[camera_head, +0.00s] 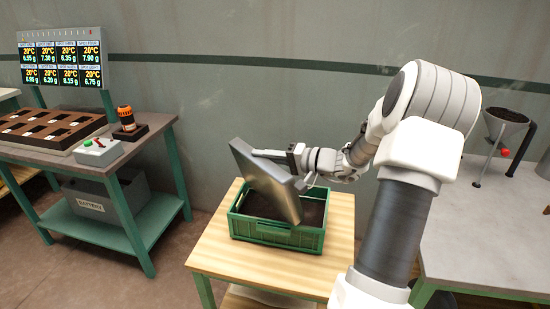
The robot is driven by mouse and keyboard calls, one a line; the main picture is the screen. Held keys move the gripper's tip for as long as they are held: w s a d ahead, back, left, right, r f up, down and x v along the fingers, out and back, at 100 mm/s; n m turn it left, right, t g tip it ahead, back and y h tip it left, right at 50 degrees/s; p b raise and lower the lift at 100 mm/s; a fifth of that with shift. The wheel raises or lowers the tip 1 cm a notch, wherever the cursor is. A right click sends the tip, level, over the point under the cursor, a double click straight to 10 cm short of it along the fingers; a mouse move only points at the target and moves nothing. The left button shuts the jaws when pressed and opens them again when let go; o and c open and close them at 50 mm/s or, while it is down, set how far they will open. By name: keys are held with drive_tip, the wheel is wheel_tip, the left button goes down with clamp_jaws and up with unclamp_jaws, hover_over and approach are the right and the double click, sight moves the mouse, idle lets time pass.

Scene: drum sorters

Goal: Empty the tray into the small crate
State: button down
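A metal tray (265,182) is steeply tilted above the green crate, with its grey underside or side toward the camera. My gripper (272,155) is at the tray's upper right edge and appears shut on it. The small green crate (275,234) stands on a wooden table and holds dark brown material (312,210). The tray's lower end is over the crate's opening. I cannot see the tray's inside, nor whether its lower edge touches the crate.
The wooden table (225,258) has free room around the crate. At left, a bench (55,153) carries a compartment tray (45,128), a switch box (98,152) and an orange-topped tool (126,117). At right, a funnel (504,125) stands on a grey table (480,225).

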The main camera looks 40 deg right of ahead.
drive_tip(key=a+f+n+g+h+b, duration=0.1)
drive_tip(key=a+f+n+h+b, duration=0.3)
drive_tip(key=a, duration=0.6)
drive_tip(key=a+f+n+g+h+b, duration=0.1)
drive_tip(key=a+f+n+h+b, duration=0.2)
drive_tip(key=a+f+b, duration=0.6)
drive_tip(key=shift+s+a+f+n+h, duration=0.4)
drive_tip(key=shift+a+f+n, duration=0.2)
drive_tip(key=shift+a+n, duration=0.45)
drive_tip(key=shift+d+r, duration=0.1)
drive_tip(key=shift+d, duration=0.1)
wheel_tip(320, 180, up, 4)
drive_tip(key=shift+f+p, duration=0.1)
drive_tip(key=shift+p, duration=0.4)
